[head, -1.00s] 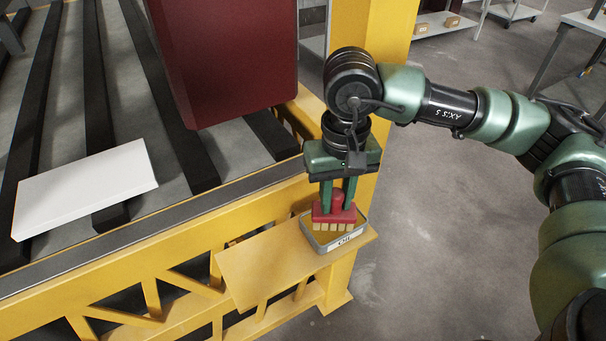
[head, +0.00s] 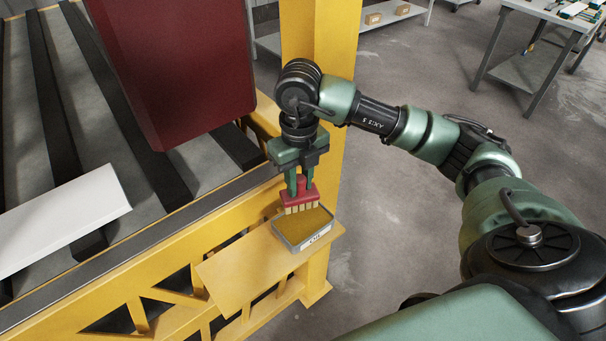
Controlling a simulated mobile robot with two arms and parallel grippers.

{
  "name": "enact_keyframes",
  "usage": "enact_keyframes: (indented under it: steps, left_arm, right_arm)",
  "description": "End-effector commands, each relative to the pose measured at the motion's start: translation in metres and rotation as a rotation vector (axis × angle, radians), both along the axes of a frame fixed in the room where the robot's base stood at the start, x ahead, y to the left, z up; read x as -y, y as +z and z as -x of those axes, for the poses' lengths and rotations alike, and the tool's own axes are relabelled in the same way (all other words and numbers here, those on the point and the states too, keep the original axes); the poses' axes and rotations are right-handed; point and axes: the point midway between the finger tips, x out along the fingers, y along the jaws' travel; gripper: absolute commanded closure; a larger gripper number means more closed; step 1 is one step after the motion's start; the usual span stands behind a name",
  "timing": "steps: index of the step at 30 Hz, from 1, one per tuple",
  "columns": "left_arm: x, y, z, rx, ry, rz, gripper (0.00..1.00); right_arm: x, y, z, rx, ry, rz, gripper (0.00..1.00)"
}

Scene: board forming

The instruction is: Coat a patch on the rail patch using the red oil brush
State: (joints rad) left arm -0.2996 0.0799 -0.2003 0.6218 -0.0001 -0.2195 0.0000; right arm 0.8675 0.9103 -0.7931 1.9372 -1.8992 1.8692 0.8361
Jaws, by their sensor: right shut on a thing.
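The red oil brush (head: 300,197) is upright with its pale bristles pointing down. My right gripper (head: 297,185) is shut on the top of the brush. The bristles are above the back part of the oil tray (head: 319,239), a shallow grey-rimmed tray of yellow-brown oil with a label on its front. The rail (head: 150,225) is a dark grey strip along the top of the yellow frame, left of the brush. No separate patch can be made out on it. My left gripper is not in view.
The oil tray stands on a yellow shelf (head: 240,268) fixed to the frame. A big dark red block (head: 185,70) hangs over the dark slats behind. A white board (head: 60,225) lies on the slats at left. A yellow post (head: 335,60) stands behind my right arm.

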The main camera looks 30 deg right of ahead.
Motion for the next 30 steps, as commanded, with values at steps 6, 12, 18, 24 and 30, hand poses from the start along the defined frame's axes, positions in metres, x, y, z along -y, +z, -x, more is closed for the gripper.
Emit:
enact_keyframes:
  steps: [6,12,18,24,30]
  left_arm:
    - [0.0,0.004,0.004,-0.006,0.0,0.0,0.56]
    - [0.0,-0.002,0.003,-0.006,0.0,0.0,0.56]
    - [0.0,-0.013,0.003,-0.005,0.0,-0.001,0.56]
    - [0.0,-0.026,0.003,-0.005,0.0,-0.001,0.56]
    - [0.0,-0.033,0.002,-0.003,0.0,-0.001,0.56]
  right_arm:
    - [0.01,-0.002,0.0,-0.006,-0.252,0.006,1.0]
    - [0.011,-0.011,0.0,-0.007,-0.275,0.007,1.0]
    - [0.01,-0.029,0.0,-0.008,-0.272,0.008,1.0]
    - [0.01,-0.051,0.0,-0.007,-0.27,0.006,1.0]
    - [0.01,-0.062,0.0,-0.007,-0.27,0.007,1.0]
